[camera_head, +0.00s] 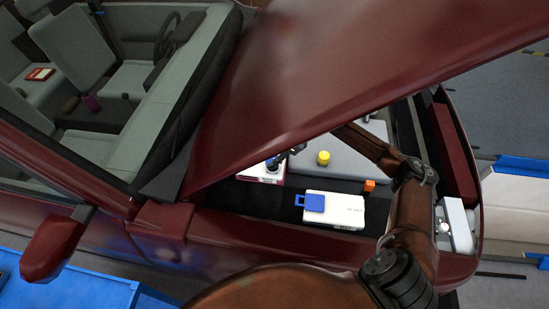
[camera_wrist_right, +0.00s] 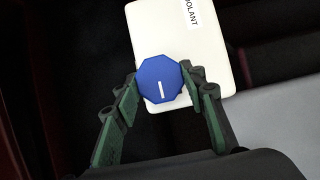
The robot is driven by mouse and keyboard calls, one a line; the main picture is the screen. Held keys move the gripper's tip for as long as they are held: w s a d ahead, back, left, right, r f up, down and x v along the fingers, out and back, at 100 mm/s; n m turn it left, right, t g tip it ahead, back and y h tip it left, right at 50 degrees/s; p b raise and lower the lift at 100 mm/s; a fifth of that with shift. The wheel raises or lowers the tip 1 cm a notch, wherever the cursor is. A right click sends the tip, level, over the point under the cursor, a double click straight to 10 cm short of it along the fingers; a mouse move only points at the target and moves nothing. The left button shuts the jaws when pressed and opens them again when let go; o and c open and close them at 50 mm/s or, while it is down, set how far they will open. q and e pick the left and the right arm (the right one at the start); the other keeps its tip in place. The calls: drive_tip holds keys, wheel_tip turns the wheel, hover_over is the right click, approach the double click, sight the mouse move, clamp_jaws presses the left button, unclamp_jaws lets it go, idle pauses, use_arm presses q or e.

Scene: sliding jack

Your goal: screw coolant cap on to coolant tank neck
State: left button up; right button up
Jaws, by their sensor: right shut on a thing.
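In the right wrist view, the blue eight-sided coolant cap (camera_wrist_right: 160,79), with a white bar mark, sits between the two fingers of my right gripper (camera_wrist_right: 161,83), which is shut on it. The cap overlaps the near end of the white coolant tank (camera_wrist_right: 185,35), whose printed label partly shows. The neck is hidden beneath the cap, so I cannot tell whether they touch. In the head view, my right gripper (camera_head: 277,160) is under the raised hood, over a white tank (camera_head: 261,173) that the hood partly hides. My left gripper is not in view.
The dark red hood (camera_head: 330,70) slopes over my right arm. A white box with a blue top part (camera_head: 345,210) lies nearer in the bay. A grey engine cover (camera_head: 345,162) has a yellow cap (camera_head: 323,157); an orange piece (camera_head: 369,185) stands beside it.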

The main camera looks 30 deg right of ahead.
drive_tip(key=shift+f+b, duration=0.55)
drive_tip(key=shift+f, duration=0.35)
drive_tip(key=m+h, duration=0.1)
drive_tip(key=m, duration=0.1)
drive_tip(key=m+t, duration=0.1)
drive_tip(key=m, duration=0.1)
drive_tip(key=shift+s+a+t+h, duration=0.1)
drive_tip(key=shift+s+t+h, duration=0.05)
drive_tip(key=shift+t+h, duration=0.2)
drive_tip(key=m+h, duration=0.1)
drive_tip(key=m, duration=0.1)
drive_tip(key=m+h, duration=0.1)
drive_tip(key=m, duration=0.2)
drive_tip(key=shift+a+t, duration=0.2)
drive_tip(key=shift+t, duration=0.15)
drive_tip(key=m+h, duration=0.1)
drive_tip(key=m, duration=0.2)
drive_tip(key=m+h, duration=0.2)
drive_tip(key=m, duration=0.1)
drive_tip(key=shift+a, duration=0.2)
drive_tip(key=shift+d+m+g+h, duration=0.15)
drive_tip(key=shift+m+g+h, duration=0.4)
drive_tip(key=shift+m, duration=0.55)
drive_tip(key=o, duration=1.4)
drive_tip(key=shift+f, duration=0.1)
